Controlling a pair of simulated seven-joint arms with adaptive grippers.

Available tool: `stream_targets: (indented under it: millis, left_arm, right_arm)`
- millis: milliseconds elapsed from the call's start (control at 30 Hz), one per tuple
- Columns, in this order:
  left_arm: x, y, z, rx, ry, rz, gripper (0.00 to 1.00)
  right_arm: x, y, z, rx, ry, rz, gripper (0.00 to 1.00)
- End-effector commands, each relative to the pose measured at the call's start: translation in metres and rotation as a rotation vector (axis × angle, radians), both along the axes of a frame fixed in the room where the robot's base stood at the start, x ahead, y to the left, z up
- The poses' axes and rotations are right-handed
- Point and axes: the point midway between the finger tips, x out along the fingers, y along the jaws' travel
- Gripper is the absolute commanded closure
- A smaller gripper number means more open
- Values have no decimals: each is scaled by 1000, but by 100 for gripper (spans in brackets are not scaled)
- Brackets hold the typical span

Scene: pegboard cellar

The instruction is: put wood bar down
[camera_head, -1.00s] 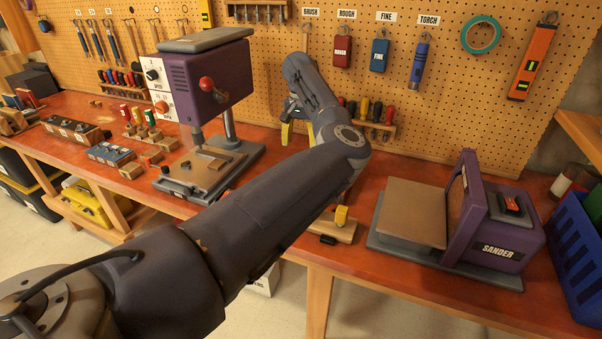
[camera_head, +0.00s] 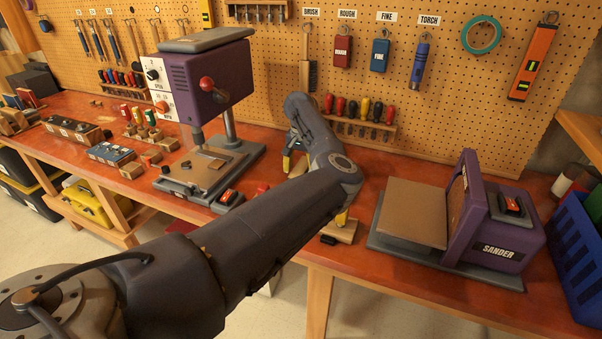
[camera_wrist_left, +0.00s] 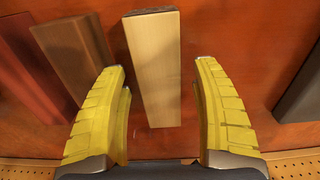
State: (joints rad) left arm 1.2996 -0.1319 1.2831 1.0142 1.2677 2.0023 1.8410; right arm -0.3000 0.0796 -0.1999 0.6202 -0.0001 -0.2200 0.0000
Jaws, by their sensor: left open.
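A pale wood bar (camera_wrist_left: 155,75) lies on the red-brown bench in the left wrist view, between the yellow fingers of my left gripper (camera_wrist_left: 160,65). Gaps show on both sides of it, so the fingers are apart from it. In the head view my left gripper (camera_head: 291,160) is low over the bench, right of the purple drill press, and partly hidden by my arm. I cannot make out the bar there. My right gripper is not in view.
A brown bar (camera_wrist_left: 75,55) and a red bar (camera_wrist_left: 32,65) lie left of the pale bar in the wrist view. The drill press (camera_head: 205,85) and sander (camera_head: 495,235) flank my arm. A tool rack (camera_head: 355,125) hangs behind on the pegboard.

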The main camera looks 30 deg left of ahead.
Motion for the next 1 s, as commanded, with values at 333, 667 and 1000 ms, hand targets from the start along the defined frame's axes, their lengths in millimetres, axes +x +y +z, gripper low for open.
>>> stream_targets:
  millis: [333,667,1000]
  left_arm:
    - [0,0,-16,0,0,1,35]
    - [0,0,-16,0,-1,0,55]
    - [0,0,-16,0,-1,0,95]
  right_arm:
    - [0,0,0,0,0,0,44]
    - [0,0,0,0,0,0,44]
    - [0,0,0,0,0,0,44]
